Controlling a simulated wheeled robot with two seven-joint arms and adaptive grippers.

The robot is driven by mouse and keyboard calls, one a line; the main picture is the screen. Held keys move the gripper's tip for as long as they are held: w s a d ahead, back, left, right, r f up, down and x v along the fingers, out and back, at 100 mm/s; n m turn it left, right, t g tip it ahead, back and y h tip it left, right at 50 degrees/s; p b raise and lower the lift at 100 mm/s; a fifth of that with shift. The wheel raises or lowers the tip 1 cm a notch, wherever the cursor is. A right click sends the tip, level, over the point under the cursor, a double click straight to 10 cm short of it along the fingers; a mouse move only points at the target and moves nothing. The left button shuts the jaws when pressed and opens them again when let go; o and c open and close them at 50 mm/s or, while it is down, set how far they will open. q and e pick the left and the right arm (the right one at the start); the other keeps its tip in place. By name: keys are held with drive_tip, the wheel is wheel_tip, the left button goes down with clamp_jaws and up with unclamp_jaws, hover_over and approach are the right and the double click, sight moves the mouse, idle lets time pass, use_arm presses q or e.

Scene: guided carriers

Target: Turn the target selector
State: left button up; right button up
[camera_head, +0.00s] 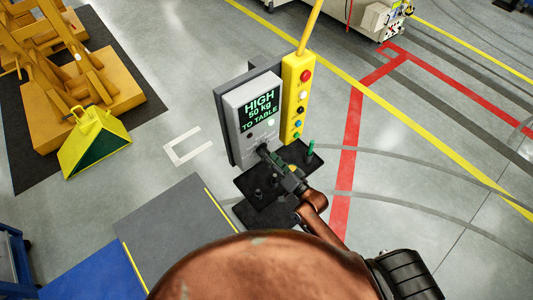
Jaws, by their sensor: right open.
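The grey control box (235,108) stands upright near the middle of the view. Its dark screen (260,103) reads "HIGH 50 kg TO TABLE" in green letters. The target selector itself cannot be made out; the gripper covers part of the lower face. My left gripper is not in view.
A yellow button post (297,72) with several coloured buttons stands against the box's right side. Yellow machinery (85,130) stands at left.

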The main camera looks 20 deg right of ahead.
drive_tip(key=v, duration=1)
drive_tip(key=shift+a, duration=0.1)
drive_tip(key=s+d+f+n+g+h+b, duration=0.15)
drive_tip(key=s+d+f, duration=0.25)
drive_tip(key=f, duration=1)
drive_tip(key=s+d+f+g+h+b, duration=0.1)
drive_tip(key=s+d+f+g+h, duration=0.15)
drive_tip(key=f, duration=1.05)
drive_tip(key=s+d+f+n+g+h+b, duration=0.1)
drive_tip(key=s+d+f+g, duration=0.3)
drive_tip(key=f, duration=1)
drive_tip(key=s+f+n+g+b, duration=0.1)
drive_tip(key=s+f+g, duration=0.1)
drive_tip(key=s+f, duration=0.5)
drive_tip(key=s+d+f+n+g+h+b, duration=0.1)
drive_tip(key=s+f+n+g, duration=0.1)
drive_tip(key=s+f, duration=0.6)
drive_tip(key=s+f+n+g+h+b, duration=0.1)
drive_tip(key=s+f+g, duration=0.2)
drive_tip(key=s, duration=1.5)
wheel_tip(320, 180, down, 4)
drive_tip(key=shift+s+d+f+g, duration=0.15)
drive_tip(key=shift+s+f+g, duration=0.1)
drive_tip(key=shift+s+g, duration=0.05)
drive_tip(key=shift+c, duration=0.5)
clamp_jaws()
